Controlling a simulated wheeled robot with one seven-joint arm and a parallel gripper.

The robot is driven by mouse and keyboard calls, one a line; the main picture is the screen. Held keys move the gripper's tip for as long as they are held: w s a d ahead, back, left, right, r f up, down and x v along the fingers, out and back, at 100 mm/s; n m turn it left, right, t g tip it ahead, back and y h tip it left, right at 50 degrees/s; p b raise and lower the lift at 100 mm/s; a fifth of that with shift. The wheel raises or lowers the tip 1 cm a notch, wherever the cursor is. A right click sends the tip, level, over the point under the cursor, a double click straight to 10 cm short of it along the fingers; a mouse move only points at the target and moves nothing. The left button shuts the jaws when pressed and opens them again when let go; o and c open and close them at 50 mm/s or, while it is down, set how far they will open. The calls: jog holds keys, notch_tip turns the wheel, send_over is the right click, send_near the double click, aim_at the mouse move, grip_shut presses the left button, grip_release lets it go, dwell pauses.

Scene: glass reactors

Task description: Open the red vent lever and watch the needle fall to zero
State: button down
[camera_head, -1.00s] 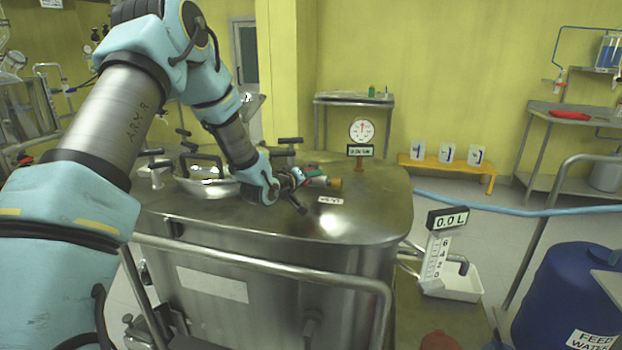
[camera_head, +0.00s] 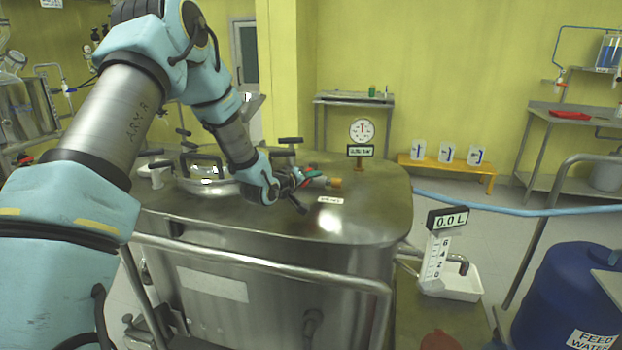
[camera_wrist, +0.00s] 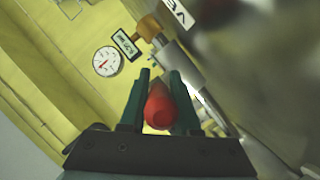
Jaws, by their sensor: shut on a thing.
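The red vent lever (camera_wrist: 160,108) sits between the two dark green fingers of my gripper (camera_wrist: 160,84) in the wrist view, end-on to the camera. My gripper is shut on it. In the head view my gripper (camera_head: 303,180) is low over the steel vessel's lid (camera_head: 380,205), and the lever is mostly hidden by it. A brass fitting (camera_head: 335,182) lies just beyond the fingers. The round pressure gauge (camera_head: 362,131) stands behind on the lid; its red needle points roughly upward. It also shows in the wrist view (camera_wrist: 106,61). The gauge's small display is unreadable.
A white label (camera_head: 330,200) lies on the lid beside my gripper. A handrail (camera_head: 270,265) runs along the vessel's front. A readout (camera_head: 448,219) shows 0.0 L. A blue feed-water drum (camera_head: 565,295) stands at right. The lid's right side is clear.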

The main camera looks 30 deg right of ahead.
jog(key=shift+f+b, duration=0.15)
jog(key=shift+b, duration=0.25)
jog(key=shift+s+d+f+n+t+y+b, duration=0.1)
jog(key=shift+s+d+n+t+y+b, duration=0.25)
jog(key=shift+n+t+b, duration=0.35)
jog(key=shift+s+d+n+t+y+b, duration=0.15)
jog(key=shift+d+n+t+y+b, duration=0.35)
jog(key=shift+n+t+y+b, duration=0.6)
jog(key=shift+s+d+n+t+y+b, duration=0.1)
jog(key=shift+d+n+t+y+b, duration=0.45)
jog(key=shift+n+y, duration=0.3)
jog(key=shift+d+r+n+t+y, duration=0.1)
jog(key=shift+d+n+t+y, duration=0.1)
jog(key=shift+n+t+y, duration=0.25)
jog(key=shift+d+r+n+t+y, duration=0.1)
jog(key=shift+d+n+t+y, duration=0.1)
jog(key=shift+n+y, duration=0.4)
jog(key=c, duration=0.6)
grip_release()
